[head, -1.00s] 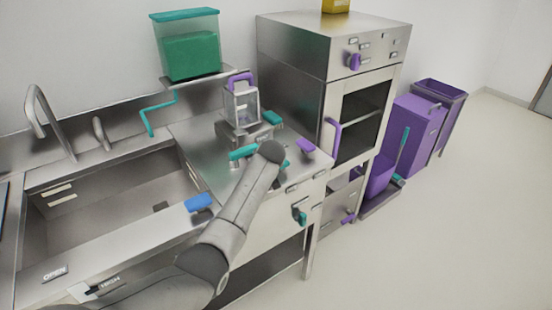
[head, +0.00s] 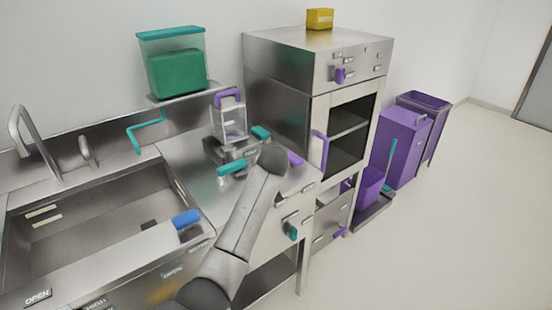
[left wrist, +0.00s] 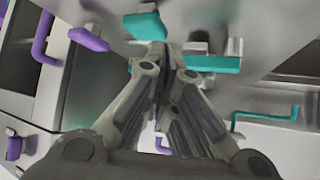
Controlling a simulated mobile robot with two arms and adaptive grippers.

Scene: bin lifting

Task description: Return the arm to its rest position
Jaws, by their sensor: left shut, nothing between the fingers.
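My left arm (head: 242,220) reaches in from the bottom of the head view over the front of the steel counter (head: 190,155). Its wrist is near the counter's right part, and its gripper is hidden behind the wrist there. In the left wrist view my left gripper (left wrist: 168,75) has its fingers together, with nothing between them. Teal handles (left wrist: 212,63) and a purple handle (left wrist: 88,40) show beyond the fingers; I cannot tell how far off they are. My right gripper is not in view.
A sink (head: 95,215) with a blue handle (head: 186,219) is at left. A clear container with green contents (head: 175,72) sits on a shelf. A steel oven cabinet (head: 285,75) stands at right, with purple bins (head: 405,145) beyond. The floor (head: 460,220) at right is clear.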

